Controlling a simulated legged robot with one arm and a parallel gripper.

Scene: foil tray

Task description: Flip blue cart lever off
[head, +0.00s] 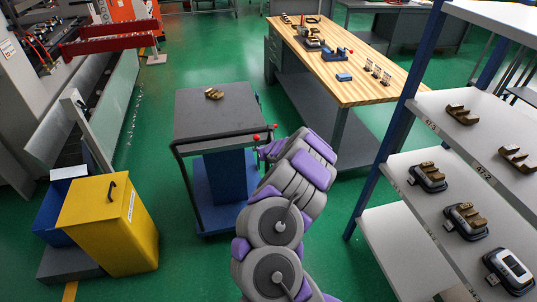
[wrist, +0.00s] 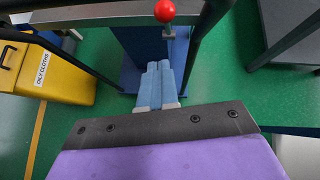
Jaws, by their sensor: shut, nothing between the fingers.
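The cart (head: 195,128) has a dark grey top, a black handle rail and a blue column and base. Two small red balls show at its right edge in the head view, one (head: 257,137) just left of and below the other (head: 274,126). In the wrist view one red lever ball (wrist: 165,11) sits on a thin stem at the top centre. My gripper (wrist: 158,66) is shut and empty, its fingers side by side, just below the lever in the picture. In the head view my arm reaches the cart's right corner and the fingertips are hard to make out.
A brown metal part (head: 214,94) lies on the cart top. A yellow oily-cloths bin (head: 110,225) stands to the left. A wooden workbench (head: 375,88) is at the back right, and a shelf rack (head: 420,215) with parts stands to the right. Green floor is open around the cart.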

